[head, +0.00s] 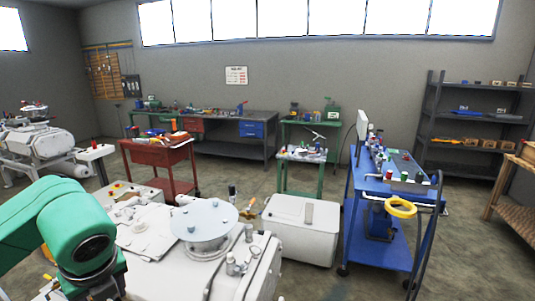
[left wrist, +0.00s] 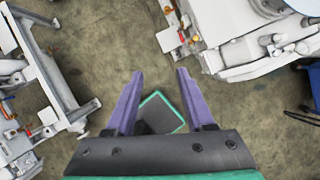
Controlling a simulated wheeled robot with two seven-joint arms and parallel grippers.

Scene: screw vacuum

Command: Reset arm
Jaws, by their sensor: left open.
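My left arm comes in from the left in the head view, a green and black link at the lower left. Its fingers do not show there. In the left wrist view my left gripper (left wrist: 158,95) has two purple fingers spread apart with nothing between their tips. The concrete floor shows beyond and between them. A dark, green-edged square shape lies between the finger bases, partly hidden by the gripper body. My right arm and gripper are in neither view. The white vacuum machine (head: 170,265) with a round grey plate (head: 205,218) on top stands at the front centre.
A white box (head: 300,230) stands right of the machine. A blue cart (head: 385,200) holds a yellow ring (head: 400,208). A red cart (head: 157,155), green table (head: 303,155) and dark shelf (head: 470,125) stand behind. A white-grey frame (left wrist: 45,75) is left of the gripper; bare floor lies between.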

